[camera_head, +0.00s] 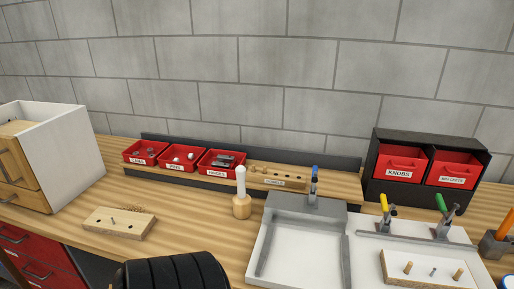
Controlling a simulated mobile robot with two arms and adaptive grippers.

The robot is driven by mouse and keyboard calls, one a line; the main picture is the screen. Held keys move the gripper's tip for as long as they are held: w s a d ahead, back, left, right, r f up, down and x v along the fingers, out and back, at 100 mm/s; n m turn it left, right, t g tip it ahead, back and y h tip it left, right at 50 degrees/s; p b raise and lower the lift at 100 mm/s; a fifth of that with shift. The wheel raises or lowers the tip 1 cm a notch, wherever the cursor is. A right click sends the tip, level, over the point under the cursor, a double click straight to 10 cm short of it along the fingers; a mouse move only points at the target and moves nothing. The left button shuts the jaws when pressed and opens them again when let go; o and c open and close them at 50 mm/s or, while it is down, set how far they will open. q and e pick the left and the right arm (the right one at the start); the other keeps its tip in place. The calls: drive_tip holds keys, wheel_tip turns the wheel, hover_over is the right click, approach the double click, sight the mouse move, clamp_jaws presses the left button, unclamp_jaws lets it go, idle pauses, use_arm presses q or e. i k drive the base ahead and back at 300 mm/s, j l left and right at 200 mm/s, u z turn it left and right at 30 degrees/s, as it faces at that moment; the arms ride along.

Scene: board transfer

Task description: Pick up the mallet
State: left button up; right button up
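The mallet (242,206) stands upright on the wooden bench, left of the middle fixture. Its wooden head is at the bottom and its pale handle points straight up. Its handle overlaps the front of the rear shelf in the picture. Nothing is touching the mallet that I can see.
Red bins (221,162) and a wooden peg block (283,179) sit on a rear shelf. A grey-walled white fixture (295,245) with a blue-handled clamp is close right of the mallet. A drilled board (118,223) lies left.

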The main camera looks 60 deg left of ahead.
sight(242, 201)
drive_tip(key=u, duration=2.15)
drive_tip(key=i+l+z, duration=0.25)
drive_tip(key=l+z, duration=0.25)
drive_tip(key=i+l+z, duration=0.35)
drive_tip(key=z, duration=0.15)
drive_tip(key=j+u, duration=0.2)
drive_tip(key=u, duration=1.35)
